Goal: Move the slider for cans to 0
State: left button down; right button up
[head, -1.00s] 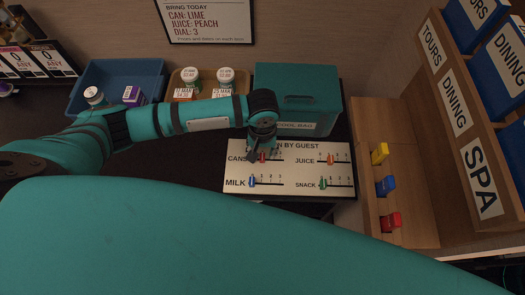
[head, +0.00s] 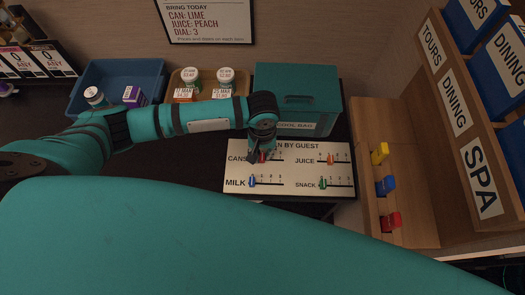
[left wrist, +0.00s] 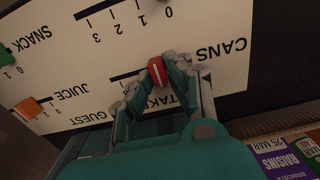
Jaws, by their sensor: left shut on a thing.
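The cans slider has a red knob (head: 262,158) on a white panel (head: 290,187) with four labelled scales. The knob also shows in the left wrist view (left wrist: 156,70). My left gripper (head: 257,158) reaches down onto the panel from above, and in the left wrist view its fingers (left wrist: 154,82) are shut on the red knob. The fingers hide part of the cans scale, so the knob's exact number cannot be read. It sits near the low end, by the CANS label (left wrist: 221,50). My right gripper is not in view.
The orange juice knob (head: 330,160), blue milk knob (head: 252,182) and green snack knob (head: 323,184) sit on the same panel. A teal cool bag (head: 310,82) stands right behind it. A wooden rack (head: 410,190) with coloured pegs is at the right.

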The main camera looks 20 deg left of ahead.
pick_arm(q)
jog(key=shift+s+a+r+p, duration=0.15)
jog(key=shift+s+a+p, duration=0.05)
jog(key=shift+a+p, duration=0.55)
jog(key=shift+s+a+r+p, duration=0.1)
jog(key=shift+s+a+p, duration=0.1)
jog(key=shift+a+p, duration=0.5)
jog(key=shift+f, duration=0.3)
jog(key=c, duration=1.7)
grip_release()
jog(key=o, duration=0.4)
jog(key=shift+a, duration=0.15)
